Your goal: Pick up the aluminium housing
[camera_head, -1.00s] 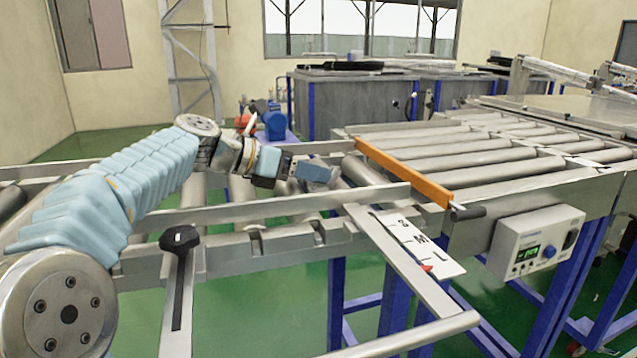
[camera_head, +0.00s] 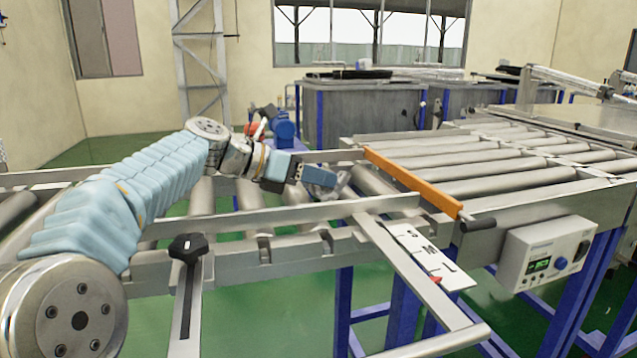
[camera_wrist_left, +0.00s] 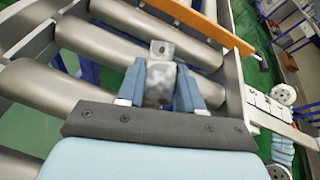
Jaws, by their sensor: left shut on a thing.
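The aluminium housing (camera_wrist_left: 160,82) is a small grey, mottled metal block in the left wrist view. It sits between the two blue fingers of my left gripper (camera_wrist_left: 160,92), which is shut on it. Rollers show behind and below it; I cannot tell whether it touches them. In the head view my left gripper (camera_head: 322,178) reaches over the roller conveyor, and the housing (camera_head: 343,183) shows only as a small grey patch at the fingertips, partly hidden. My right gripper is not in view.
An orange bar (camera_head: 412,182) crosses the conveyor just right of the gripper. A metal side rail (camera_head: 285,212) runs along the near edge. A white control box (camera_head: 545,255) and a card with letters (camera_head: 430,255) are at the near right. More rollers (camera_head: 490,165) lie beyond the bar.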

